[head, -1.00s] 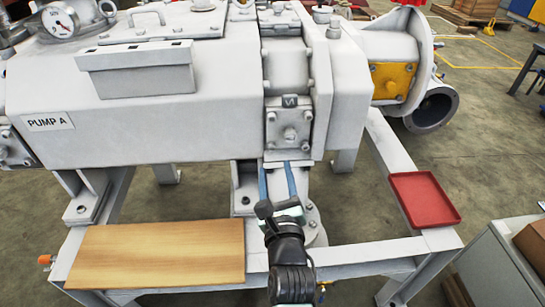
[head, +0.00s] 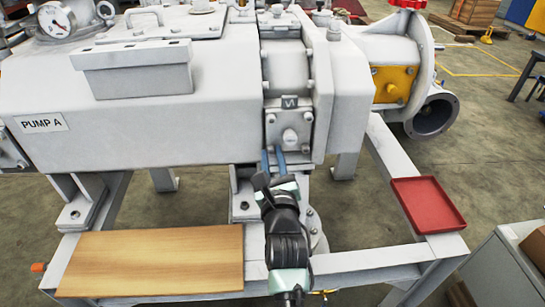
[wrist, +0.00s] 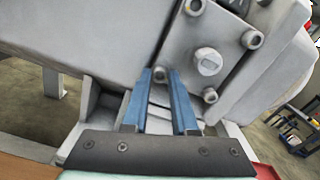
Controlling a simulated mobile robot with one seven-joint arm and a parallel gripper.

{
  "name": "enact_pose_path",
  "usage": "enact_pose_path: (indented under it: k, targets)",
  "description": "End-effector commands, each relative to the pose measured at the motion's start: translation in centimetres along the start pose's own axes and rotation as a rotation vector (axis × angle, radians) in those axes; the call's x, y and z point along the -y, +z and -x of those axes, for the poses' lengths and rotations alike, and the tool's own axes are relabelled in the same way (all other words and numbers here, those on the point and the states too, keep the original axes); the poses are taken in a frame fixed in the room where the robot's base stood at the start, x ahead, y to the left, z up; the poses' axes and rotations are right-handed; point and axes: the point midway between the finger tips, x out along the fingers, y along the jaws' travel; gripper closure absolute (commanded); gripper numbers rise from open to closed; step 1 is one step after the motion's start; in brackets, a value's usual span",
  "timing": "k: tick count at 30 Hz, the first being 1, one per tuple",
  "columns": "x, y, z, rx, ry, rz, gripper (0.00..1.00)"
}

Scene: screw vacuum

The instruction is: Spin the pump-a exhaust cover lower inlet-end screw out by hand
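The pump-a exhaust cover (head: 291,135) is a grey square plate with a central plug and corner screws, below a small dark label on the pump front. Its lower left screw (wrist: 160,75) shows in the wrist view between my two blue fingertips. The lower right screw (wrist: 210,96) is to the right, clear of the fingers. My gripper (head: 273,152) reaches up from below to the cover's lower left corner. Its fingers are apart, one on each side of the lower left screw; contact cannot be told. Which end is the inlet end is not marked.
A bare wooden board (head: 150,262) lies on the frame at the front left. An empty red tray (head: 428,205) sits on the frame at the right. The pump casing (head: 150,130) overhangs left of my gripper. A grey cabinet (head: 505,265) stands front right.

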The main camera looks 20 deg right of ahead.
Motion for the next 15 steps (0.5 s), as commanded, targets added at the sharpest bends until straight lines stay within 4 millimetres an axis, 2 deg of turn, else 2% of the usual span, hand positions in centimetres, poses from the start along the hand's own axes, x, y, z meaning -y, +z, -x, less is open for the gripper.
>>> enact_pose_path:
  k: [1,3,4,15]
  targets:
    - [0.00,0.00,0.01,0.000,0.000,0.000,0.85]
    - [-0.01,0.00,0.01,0.000,0.000,0.000,0.97]
    - [0.00,0.00,0.02,0.000,0.000,0.000,1.00]
    - [-0.02,0.04,0.02,0.000,0.000,0.013,1.00]
